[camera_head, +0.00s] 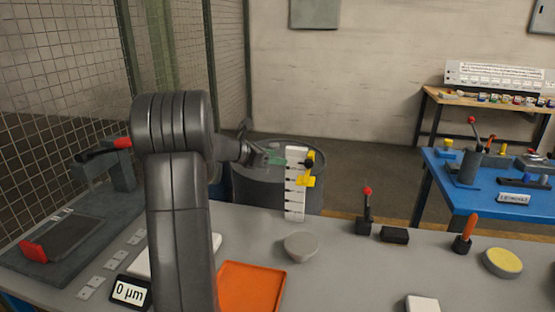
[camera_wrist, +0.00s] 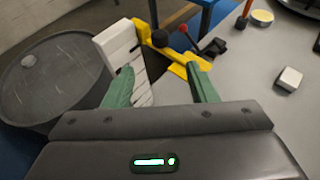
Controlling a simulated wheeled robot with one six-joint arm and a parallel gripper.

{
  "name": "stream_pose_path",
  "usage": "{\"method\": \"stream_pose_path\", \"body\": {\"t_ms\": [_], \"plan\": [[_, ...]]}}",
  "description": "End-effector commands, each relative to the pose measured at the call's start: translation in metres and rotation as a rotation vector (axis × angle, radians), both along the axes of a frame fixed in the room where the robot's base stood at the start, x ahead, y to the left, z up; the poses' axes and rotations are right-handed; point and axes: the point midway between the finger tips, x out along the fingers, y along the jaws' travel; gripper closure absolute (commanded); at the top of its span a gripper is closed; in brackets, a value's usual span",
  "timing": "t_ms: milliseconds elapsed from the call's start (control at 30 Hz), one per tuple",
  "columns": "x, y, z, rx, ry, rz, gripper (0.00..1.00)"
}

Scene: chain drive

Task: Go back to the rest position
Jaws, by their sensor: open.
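My gripper (camera_wrist: 160,88) has two green fingers, spread apart in the wrist view. A white upright rack with slots (camera_wrist: 120,50) stands just beyond the fingers, with a yellow piece (camera_wrist: 178,62) and a black round knob (camera_wrist: 160,38) on it. In the head view my arm reaches right from its column, and the gripper (camera_head: 275,158) is beside the top of the white rack (camera_head: 295,195). The yellow piece (camera_head: 306,180) hangs on the rack's right side. I see nothing held between the fingers, though whether they touch the rack is unclear.
The grey bench holds an orange tray (camera_head: 250,287), a grey bowl (camera_head: 301,246), a red-knobbed lever (camera_head: 366,205), a black block (camera_head: 394,235) and a yellow-topped disc (camera_head: 502,262). A dark barrel (camera_head: 250,185) stands behind the bench. A blue table (camera_head: 500,200) is at right.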

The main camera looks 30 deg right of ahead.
Motion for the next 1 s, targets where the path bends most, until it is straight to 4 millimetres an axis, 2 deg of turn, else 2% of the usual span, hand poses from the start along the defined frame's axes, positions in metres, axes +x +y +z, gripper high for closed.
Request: {"method": "stream_pose_path", "body": {"t_ms": [233,367,800,1000], "plan": [[0.0,-0.002,0.0,0.0,0.0,0.0,0.48],[0.001,-0.012,-0.004,0.0,0.001,-0.002,0.48],[0.007,-0.088,-0.035,0.001,0.002,-0.002,0.48],[0.009,-0.116,-0.047,0.001,0.0,-0.001,0.48]]}}
